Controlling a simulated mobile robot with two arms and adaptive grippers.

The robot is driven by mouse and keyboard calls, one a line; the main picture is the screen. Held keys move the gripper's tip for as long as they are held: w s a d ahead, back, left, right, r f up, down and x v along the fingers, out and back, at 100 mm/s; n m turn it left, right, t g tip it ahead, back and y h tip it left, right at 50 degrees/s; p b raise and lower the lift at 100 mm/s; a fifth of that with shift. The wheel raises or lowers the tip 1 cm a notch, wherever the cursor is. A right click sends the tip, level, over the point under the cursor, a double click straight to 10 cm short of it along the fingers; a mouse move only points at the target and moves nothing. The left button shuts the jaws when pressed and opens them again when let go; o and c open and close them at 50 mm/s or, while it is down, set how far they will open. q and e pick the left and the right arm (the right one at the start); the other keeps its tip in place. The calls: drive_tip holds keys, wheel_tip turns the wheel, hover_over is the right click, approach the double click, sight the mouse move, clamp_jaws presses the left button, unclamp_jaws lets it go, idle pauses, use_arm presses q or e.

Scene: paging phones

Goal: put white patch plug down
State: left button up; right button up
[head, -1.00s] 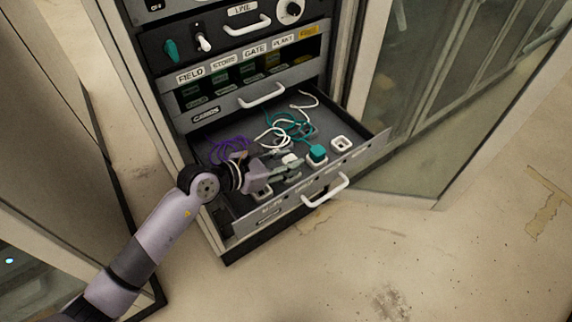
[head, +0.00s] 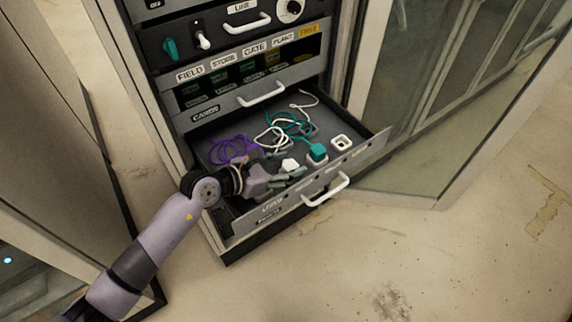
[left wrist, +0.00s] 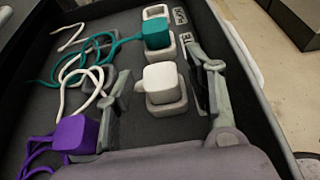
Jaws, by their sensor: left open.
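The white patch plug (head: 290,165) sits in the open drawer, between the fingers of my left gripper (head: 284,171). In the left wrist view the white plug (left wrist: 161,80) stands upright in a pale square holder (left wrist: 167,106). My left gripper (left wrist: 167,74) is open there, one finger on each side of the plug, with visible gaps. The plug's white cord (left wrist: 84,80) lies loosely to its left. My right gripper does not show.
A teal plug (head: 317,152) stands in another holder beside the white one. An empty square holder (head: 341,143) is farther right. A purple plug (left wrist: 76,134) is at lower left in the wrist view. The drawer front has a white handle (head: 326,190).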

use_arm(q)
drive_tip(key=shift+a+r, duration=0.15)
drive_tip(key=shift+r, duration=0.25)
drive_tip(key=b+v, duration=0.1)
drive_tip(key=v, duration=0.9)
drive_tip(key=shift+s+a, duration=0.25)
drive_tip(key=shift+a, duration=0.05)
drive_tip(key=shift+s+a+r, duration=0.25)
drive_tip(key=shift+a+r, duration=0.05)
drive_tip(key=shift+r, duration=0.05)
idle(0.5)
